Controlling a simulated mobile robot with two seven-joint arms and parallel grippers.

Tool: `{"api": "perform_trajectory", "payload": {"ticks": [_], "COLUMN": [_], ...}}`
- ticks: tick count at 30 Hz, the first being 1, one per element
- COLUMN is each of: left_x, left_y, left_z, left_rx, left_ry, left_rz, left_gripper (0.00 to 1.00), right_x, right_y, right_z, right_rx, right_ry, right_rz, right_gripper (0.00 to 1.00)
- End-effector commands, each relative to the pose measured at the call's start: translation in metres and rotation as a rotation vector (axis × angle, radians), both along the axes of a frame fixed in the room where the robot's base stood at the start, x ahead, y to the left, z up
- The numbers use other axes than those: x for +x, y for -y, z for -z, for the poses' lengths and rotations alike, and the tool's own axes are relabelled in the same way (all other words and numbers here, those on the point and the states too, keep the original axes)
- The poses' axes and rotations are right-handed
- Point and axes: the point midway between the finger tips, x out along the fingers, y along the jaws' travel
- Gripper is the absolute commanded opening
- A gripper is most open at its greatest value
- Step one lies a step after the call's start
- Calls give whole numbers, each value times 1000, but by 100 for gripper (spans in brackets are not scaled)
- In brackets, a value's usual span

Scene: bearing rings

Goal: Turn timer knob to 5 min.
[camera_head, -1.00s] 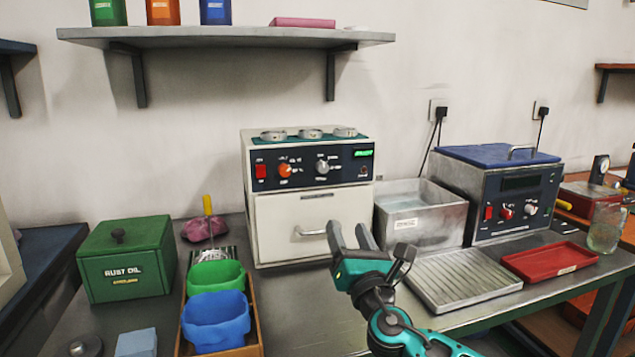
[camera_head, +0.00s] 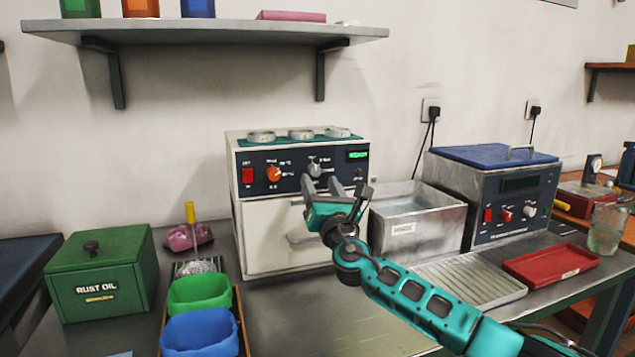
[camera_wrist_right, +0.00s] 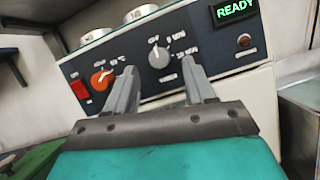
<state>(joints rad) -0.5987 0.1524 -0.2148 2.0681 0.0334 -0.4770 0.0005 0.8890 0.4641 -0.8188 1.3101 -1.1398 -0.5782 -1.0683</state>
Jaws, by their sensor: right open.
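The timer knob is a grey dial (camera_wrist_right: 158,56) on the dark panel of the white oven-like box (camera_head: 262,225). It also shows in the head view (camera_head: 315,169). Marks around it in the wrist view include "5 min" at its upper right and "10 min" at its right. Its pointer appears roughly upward, but I cannot read it exactly. My right gripper (camera_head: 334,184) is open, its two grey fingers pointing at the panel, below and in front of the knob. In the wrist view the fingers (camera_wrist_right: 158,83) stand either side of the knob, apparently short of it. My left gripper is not in view.
An orange knob (camera_wrist_right: 102,80) and a red switch (camera_wrist_right: 80,90) are left of the timer knob. A green READY display (camera_wrist_right: 235,9) is at right. A drawer handle lies behind my right gripper. A metal water bath (camera_head: 415,222) stands to the right.

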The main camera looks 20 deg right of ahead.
Motion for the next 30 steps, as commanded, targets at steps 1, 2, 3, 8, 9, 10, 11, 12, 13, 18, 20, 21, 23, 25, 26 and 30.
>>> {"api": "perform_trajectory", "payload": {"ticks": [1,2,3,8,9,10,11,12,13,18,20,21,23,25,26,30], "left_x": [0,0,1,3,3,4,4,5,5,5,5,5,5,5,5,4], "left_y": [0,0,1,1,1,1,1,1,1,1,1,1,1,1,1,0], "left_z": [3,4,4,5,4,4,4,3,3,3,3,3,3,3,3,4], "left_rx": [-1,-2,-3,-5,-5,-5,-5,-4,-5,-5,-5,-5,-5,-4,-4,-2], "left_ry": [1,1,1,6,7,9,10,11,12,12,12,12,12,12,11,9], "left_rz": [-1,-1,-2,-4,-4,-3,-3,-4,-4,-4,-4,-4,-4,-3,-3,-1], "left_gripper": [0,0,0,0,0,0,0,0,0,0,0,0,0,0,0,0], "right_x": [6,9,13,22,24,24,25,25,25,25,25,25,25,25,25,25], "right_y": [0,0,0,0,0,0,0,0,0,0,0,0,0,0,0,0], "right_z": [-2,-3,-4,-9,-9,-10,-10,-10,-11,-10,-10,-10,-10,-10,-10,-10], "right_rx": [1,1,0,0,0,0,0,0,0,0,0,0,0,0,0,1], "right_ry": [2,2,1,1,1,1,1,1,0,0,0,0,0,0,0,0], "right_rz": [1,0,0,0,0,-1,-1,-1,-1,-1,-1,-1,-1,0,0,0], "right_gripper": [54,54,54,54,54,54,54,54,54,54,51,47,42,35,32,19]}}
